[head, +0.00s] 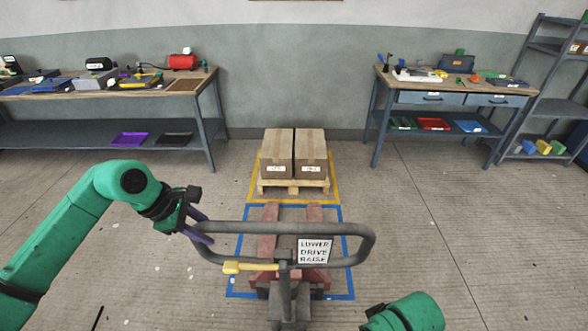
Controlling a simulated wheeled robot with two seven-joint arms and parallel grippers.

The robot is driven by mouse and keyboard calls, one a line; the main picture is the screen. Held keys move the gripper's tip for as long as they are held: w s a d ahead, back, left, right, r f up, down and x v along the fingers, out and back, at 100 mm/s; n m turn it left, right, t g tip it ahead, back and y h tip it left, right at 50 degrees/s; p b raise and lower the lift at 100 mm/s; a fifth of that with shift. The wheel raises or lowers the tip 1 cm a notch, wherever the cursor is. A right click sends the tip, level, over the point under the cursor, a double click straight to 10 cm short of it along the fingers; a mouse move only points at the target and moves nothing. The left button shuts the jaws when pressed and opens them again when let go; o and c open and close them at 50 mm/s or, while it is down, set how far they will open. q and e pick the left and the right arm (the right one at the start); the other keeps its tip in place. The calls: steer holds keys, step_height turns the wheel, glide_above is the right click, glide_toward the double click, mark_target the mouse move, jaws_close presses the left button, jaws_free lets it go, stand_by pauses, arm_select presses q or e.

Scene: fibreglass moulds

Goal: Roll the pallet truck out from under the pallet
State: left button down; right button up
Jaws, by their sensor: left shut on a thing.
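The pallet truck has a grey loop handle (365,243) with a yellow lever (250,267) and a sign reading LOWER, DRIVE, RAISE (314,250). Its two red forks (267,225) point away from me, towards the pallet. The wooden pallet (293,187) carries two brown cartons (278,152) side by side. The fork ends show at the pallet's near side; I cannot tell surely whether any part is under it. My left gripper (200,228) is shut on the left side of the loop handle. Of my right arm only a green link shows, at the bottom.
A yellow floor outline (250,190) surrounds the pallet, and a blue outline (235,265) surrounds the forks. Workbenches stand at the back left (150,80) and back right (450,85), with a shelf rack (545,90) far right.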

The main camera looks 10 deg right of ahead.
arm_select(q)
steer(key=shift+r, duration=0.15)
steer(key=c, duration=0.7)
jaws_free()
steer(key=shift+o, duration=1)
steer(key=shift+s, duration=0.2)
steer(key=s+d+p+v, duration=0.1)
steer(key=p+v, duration=0.1)
steer(key=v, duration=0.8)
steer(key=d+r+p+v, duration=0.1)
steer(key=p+v, duration=0.2)
steer(key=v, duration=0.8)
steer(key=shift+s+d, duration=0.4)
steer(key=shift+d, duration=0.05)
